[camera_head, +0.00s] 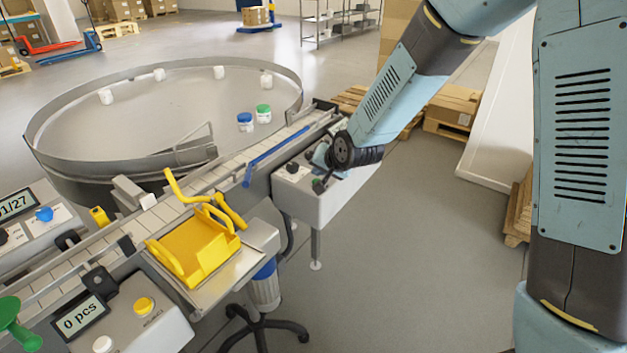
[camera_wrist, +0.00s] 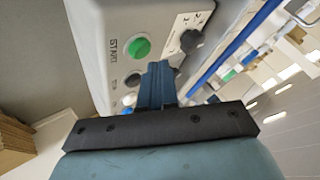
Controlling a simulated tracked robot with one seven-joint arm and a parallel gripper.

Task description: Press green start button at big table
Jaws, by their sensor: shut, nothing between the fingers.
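The green start button (camera_wrist: 138,47), labelled START, sits on a light grey control box (camera_wrist: 90,30) in the wrist view. The same control box (camera_head: 325,205) stands beside the conveyor near the big round table (camera_head: 165,120) in the head view. My gripper (camera_wrist: 160,68) is shut and empty, with its blue fingertips over the box, just beside the green button in the picture. Contact with the box cannot be told. In the head view my gripper (camera_head: 323,160) is at the box top, partly hidden by my wrist.
A dark button (camera_wrist: 133,79) and a black knob (camera_wrist: 190,40) are close to the fingers. The conveyor (camera_head: 225,165) with a blue rail (camera_head: 275,152) runs alongside.

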